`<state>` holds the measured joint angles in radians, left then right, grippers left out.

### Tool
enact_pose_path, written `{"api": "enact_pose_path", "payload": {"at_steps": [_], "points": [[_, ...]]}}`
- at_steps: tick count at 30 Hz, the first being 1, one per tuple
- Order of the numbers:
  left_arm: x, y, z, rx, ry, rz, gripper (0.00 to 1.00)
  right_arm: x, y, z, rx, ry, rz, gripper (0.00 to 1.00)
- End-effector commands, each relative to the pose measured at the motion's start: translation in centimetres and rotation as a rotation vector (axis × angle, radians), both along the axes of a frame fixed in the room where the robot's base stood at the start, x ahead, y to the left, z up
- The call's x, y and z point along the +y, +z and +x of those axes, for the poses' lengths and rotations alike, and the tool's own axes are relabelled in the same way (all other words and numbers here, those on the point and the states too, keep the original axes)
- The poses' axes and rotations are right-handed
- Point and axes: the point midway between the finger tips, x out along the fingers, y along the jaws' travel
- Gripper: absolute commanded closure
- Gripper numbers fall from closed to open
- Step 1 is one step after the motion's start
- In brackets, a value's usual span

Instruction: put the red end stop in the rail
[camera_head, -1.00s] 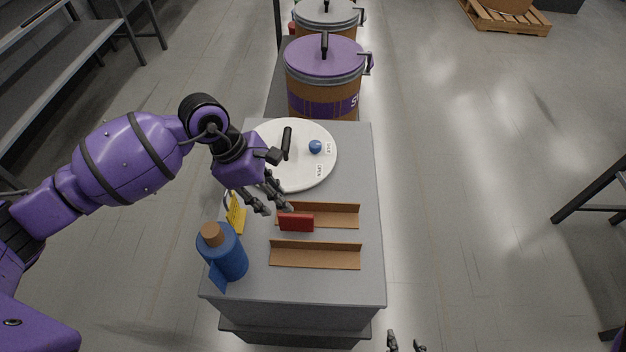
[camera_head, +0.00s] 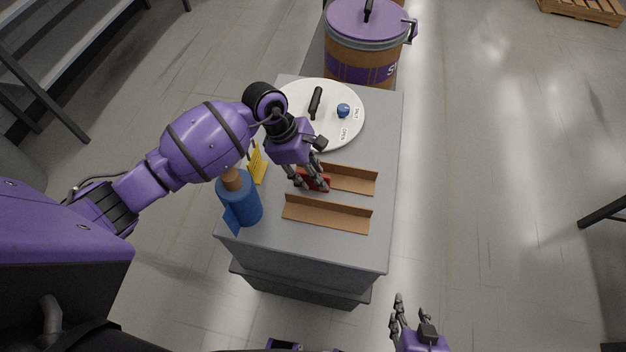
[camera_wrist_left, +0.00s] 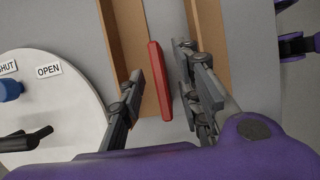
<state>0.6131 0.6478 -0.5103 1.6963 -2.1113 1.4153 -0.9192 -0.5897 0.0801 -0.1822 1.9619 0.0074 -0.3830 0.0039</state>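The red end stop (camera_head: 325,183) is a small bar at the left end of the far brown rail piece (camera_head: 355,180). A near brown rail piece (camera_head: 325,215) lies parallel to it on the grey bench top. My left gripper (camera_head: 311,185) is over the end stop, partly hiding it. In the left wrist view the end stop (camera_wrist_left: 158,82) shows between the two spread fingers, with gaps on both sides. It lies along the edge of one brown piece (camera_wrist_left: 125,45); whether it rests on it is unclear. My right gripper (camera_head: 400,318) hangs open and empty right of the bench.
A blue bottle (camera_head: 240,205) with a brown cap and a yellow sign (camera_head: 257,165) stand by the bench's left edge. A white disc (camera_head: 325,135) with a black handle and blue knob lies behind. A purple-lidded drum (camera_head: 362,65) stands beyond. The bench's right side is clear.

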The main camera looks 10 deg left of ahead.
Motion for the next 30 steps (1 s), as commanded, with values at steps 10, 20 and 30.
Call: {"api": "enact_pose_path", "payload": {"at_steps": [10, 20, 30], "points": [[-0.14, -0.5, -0.05, 0.001, 0.0, 0.001, 0.77, -0.35, -0.41, -0.54, 0.012, -0.005, -0.004, 0.6], [-0.14, -0.47, -0.03, 0.001, 0.0, 0.001, 1.0, -0.75, -0.08, -0.36, 0.006, 0.002, -0.013, 0.6], [-0.15, 0.09, 0.02, 0.0, -0.001, 0.001, 1.0, -0.81, 0.09, -0.23, 0.002, 0.004, -0.015, 0.6]]}}
